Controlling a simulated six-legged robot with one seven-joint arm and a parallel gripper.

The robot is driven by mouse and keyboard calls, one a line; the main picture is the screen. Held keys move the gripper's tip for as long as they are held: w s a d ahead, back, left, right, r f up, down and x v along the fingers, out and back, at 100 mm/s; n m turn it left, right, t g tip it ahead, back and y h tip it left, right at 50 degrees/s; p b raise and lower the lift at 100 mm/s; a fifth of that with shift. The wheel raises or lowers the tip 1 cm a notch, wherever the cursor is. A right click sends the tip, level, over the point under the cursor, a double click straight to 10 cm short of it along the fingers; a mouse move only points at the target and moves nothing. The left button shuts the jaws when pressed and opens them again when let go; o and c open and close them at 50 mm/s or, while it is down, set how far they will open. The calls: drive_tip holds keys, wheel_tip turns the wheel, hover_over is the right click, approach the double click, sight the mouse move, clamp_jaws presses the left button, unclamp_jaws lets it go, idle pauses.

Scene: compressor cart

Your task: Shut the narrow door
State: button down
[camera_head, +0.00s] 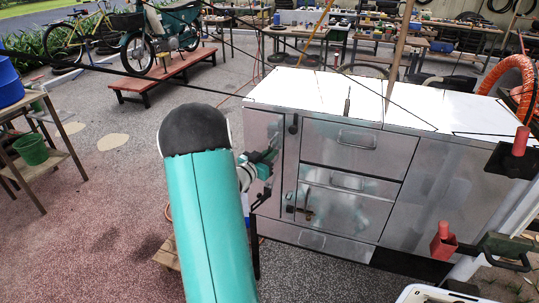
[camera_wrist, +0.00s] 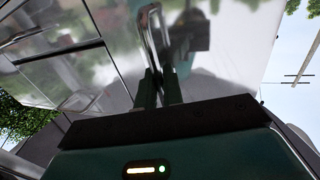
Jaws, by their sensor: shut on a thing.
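The narrow door (camera_head: 262,126) is a tall grey metal panel at the left end of the compressor cart's front, below the white top. My gripper (camera_head: 272,156) is in front of it, partly hidden by my teal arm. In the wrist view, the two dark fingers of my gripper (camera_wrist: 159,88) are closed around the lower end of a shiny bar handle (camera_wrist: 153,32) on a reflective metal panel (camera_wrist: 225,50). A dark seam runs beside that panel. I cannot tell how far the door stands from its frame.
Drawers with bar handles (camera_head: 357,139) are right of the door. A red-handled fixture (camera_head: 443,243) stands at the lower right. A side table with a green bucket (camera_head: 30,149) is at the far left. The floor between (camera_head: 100,205) is open.

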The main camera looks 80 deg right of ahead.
drive_tip(key=shift+d, duration=0.1)
drive_tip(key=shift+s+d, duration=0.3)
drive_tip(key=shift+d, duration=0.15)
drive_tip(key=c, duration=1.7)
unclamp_jaws()
drive_tip(key=v, duration=1.3)
drive_tip(key=shift+w+a, duration=0.1)
drive_tip(key=shift+a, duration=0.3)
drive_tip(key=shift+w, duration=0.1)
